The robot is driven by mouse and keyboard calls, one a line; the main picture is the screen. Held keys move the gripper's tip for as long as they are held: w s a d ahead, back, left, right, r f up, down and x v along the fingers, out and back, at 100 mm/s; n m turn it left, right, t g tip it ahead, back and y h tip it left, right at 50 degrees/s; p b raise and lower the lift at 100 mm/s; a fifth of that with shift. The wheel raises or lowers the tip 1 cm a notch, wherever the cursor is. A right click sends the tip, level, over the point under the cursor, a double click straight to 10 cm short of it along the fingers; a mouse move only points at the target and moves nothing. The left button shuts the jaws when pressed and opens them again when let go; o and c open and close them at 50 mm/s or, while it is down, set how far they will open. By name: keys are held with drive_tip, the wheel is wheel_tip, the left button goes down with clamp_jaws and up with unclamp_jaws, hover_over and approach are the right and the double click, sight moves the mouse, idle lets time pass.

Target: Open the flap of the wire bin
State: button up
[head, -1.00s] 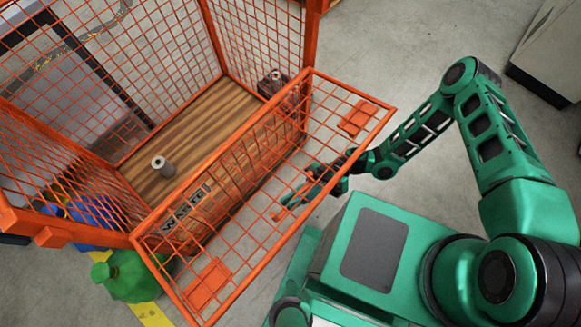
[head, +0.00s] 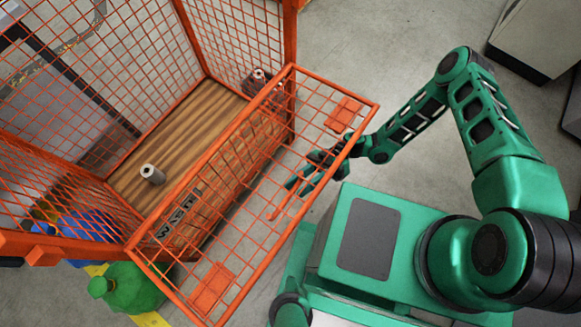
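The orange wire bin (head: 290,38) fills the left of the head view. Its flap, an orange mesh panel (head: 212,285) with two solid plates, is tilted outward from the bin's front, over my base. A slim orange bar, seemingly the flap's handle (head: 275,214), shows near its outer edge. My gripper (head: 302,184) is at the flap's outer right part, beside this bar, and is partly covered by the mesh. Its green fingers are visible, but whether they are closed on the bar cannot be told.
A green bag (head: 130,288) stands by the bin's front left. A pale cabinet (head: 545,35) is at the upper right. Floor between bin and cabinet is clear.

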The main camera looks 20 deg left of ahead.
drive_tip(key=a+v, duration=0.1)
drive_tip(key=v, duration=1.7)
drive_tip(key=shift+w+f, duration=0.25)
drive_tip(key=shift+f, duration=0.05)
idle(1.0)
drive_tip(key=shift+s+d, duration=0.1)
idle(0.4)
